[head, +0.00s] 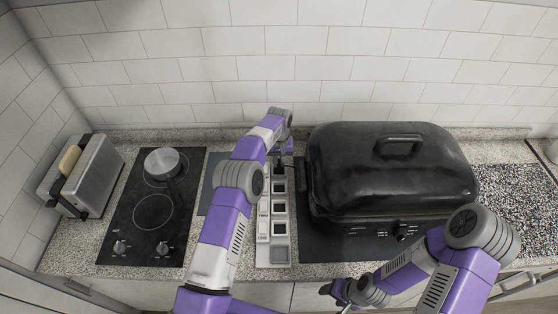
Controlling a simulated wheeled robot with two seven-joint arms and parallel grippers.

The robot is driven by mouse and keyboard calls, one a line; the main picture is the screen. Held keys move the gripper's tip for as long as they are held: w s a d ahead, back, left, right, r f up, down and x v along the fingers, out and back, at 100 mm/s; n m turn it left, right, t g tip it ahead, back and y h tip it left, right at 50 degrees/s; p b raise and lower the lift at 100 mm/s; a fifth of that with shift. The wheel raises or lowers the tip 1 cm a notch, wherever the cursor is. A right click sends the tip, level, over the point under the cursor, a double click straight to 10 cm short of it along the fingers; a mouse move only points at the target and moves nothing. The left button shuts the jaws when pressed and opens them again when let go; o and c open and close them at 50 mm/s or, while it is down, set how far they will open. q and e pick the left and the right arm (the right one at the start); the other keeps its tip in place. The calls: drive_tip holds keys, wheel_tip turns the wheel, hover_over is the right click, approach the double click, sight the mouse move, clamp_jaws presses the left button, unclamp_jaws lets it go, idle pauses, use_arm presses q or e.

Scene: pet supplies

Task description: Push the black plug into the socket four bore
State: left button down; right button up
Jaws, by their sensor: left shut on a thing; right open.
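A pale socket strip (263,248) lies lengthwise on the counter, with several dark square sockets along its right side and switches along its left. My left arm reaches across the counter to the strip's far end. My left gripper (282,162) points down there and is shut on a small dark thing, seemingly the black plug, mostly hidden by the fingers. I cannot tell whether the plug is above, touching or in a bore. The strip's numbers are too small to read. My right gripper (336,293) is open and empty, low in front of the counter edge.
A large black roaster (385,190) with a lidded top stands close to the strip's right. A black cooktop (128,225) with a small pot (162,162) is at left, beside a toaster (97,180). A speckled mat (515,215) lies at far right.

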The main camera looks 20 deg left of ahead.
use_arm(q)
drive_tip(key=shift+f+b, duration=0.6)
drive_tip(key=shift+f, duration=0.3)
drive_tip(key=c, duration=1)
unclamp_jaws()
drive_tip(key=shift+r, duration=3.95)
